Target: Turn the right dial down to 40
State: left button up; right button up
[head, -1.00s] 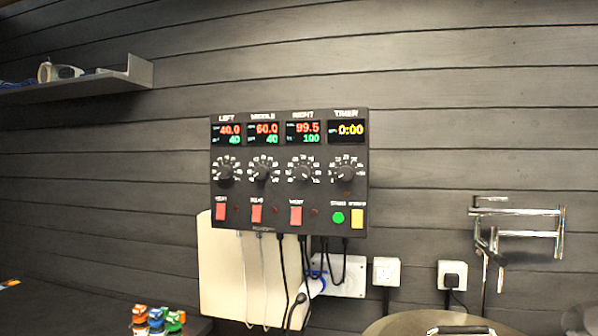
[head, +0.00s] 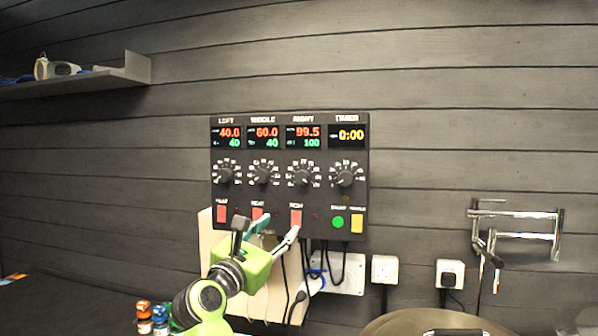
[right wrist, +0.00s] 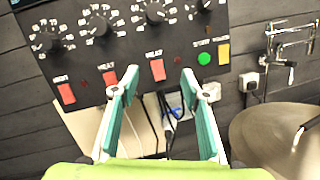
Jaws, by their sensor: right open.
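The black control panel (head: 290,214) hangs on the wall, with several dials in a row. The right dial (head: 303,177) is the third from the left, under the RIGHT display (head: 303,136), which reads 99.5 in red and 100 in green. It also shows in the right wrist view (right wrist: 155,13) near the top edge. My right gripper (head: 268,228) is open and empty, below the dials, in front of the panel's lower edge. In the right wrist view its fingers (right wrist: 159,78) stand apart below and around the line of the right red switch. My left gripper is not in view.
Red switches (head: 296,217), a green button (head: 338,222) and a yellow one (head: 357,223) sit below the dials. Cables and sockets (head: 384,268) are under the panel. A round metal lid (head: 385,325) is at the lower right. A shelf (head: 110,79) is at upper left.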

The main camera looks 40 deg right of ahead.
aim_at(301, 179)
jog(key=s+r+m+t+y+p, duration=0.1)
jog(key=s+r+m+y, duration=0.3)
jog(key=r+m, duration=0.5)
jog(key=w+d+p, duration=0.2)
jog(key=d, duration=0.1)
jog(key=w+d+r+n+p, duration=0.1)
jog(key=w+d+p, duration=0.1)
jog(key=w, duration=0.1)
jog(key=w+d+n+p, duration=0.1)
jog(key=w+d+p, duration=0.1)
jog(key=d, duration=0.1)
jog(key=shift+w+d+r, duration=0.25)
jog(key=shift+w+d, duration=0.05)
jog(key=shift+w, duration=0.05)
jog(key=shift+w+d+f+p, duration=0.15)
jog(key=shift+w+d+p, duration=0.25)
jog(key=shift+d, duration=0.05)
jog(key=c, duration=1.1)
